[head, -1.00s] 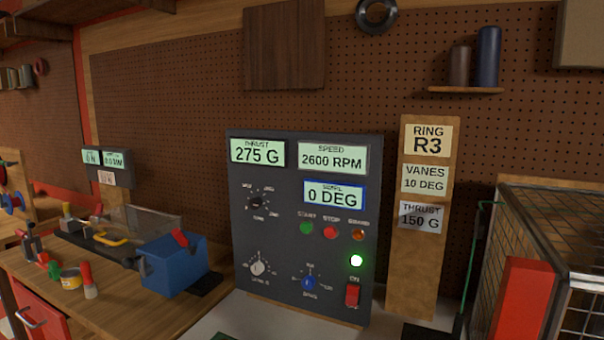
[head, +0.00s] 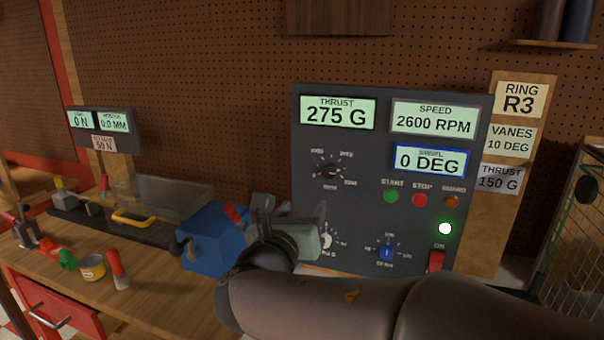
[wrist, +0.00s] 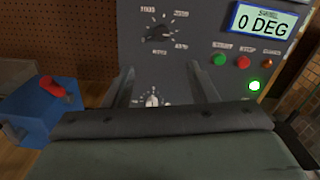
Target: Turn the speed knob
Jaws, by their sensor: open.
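The grey control panel (head: 310,145) stands upright against the pegboard. Its speed display (head: 434,118) reads 2600 RPM. The black speed knob (head: 329,171) is on the panel's left, ringed by small number labels; it also shows in the wrist view (wrist: 160,33). My gripper (head: 289,207) is in front of the panel's lower left, below the speed knob and apart from it. In the wrist view my gripper (wrist: 163,75) has two fingers spread with nothing between them, pointing toward the panel. The exact pointer setting is too small to read.
A white knob (head: 326,240) sits below, partly hidden by my gripper. A blue knob (head: 387,253), a red switch (head: 436,261) and green START (head: 391,195) and red STOP (head: 420,200) buttons are nearby. A blue vise-like block (head: 212,240) stands left on the bench.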

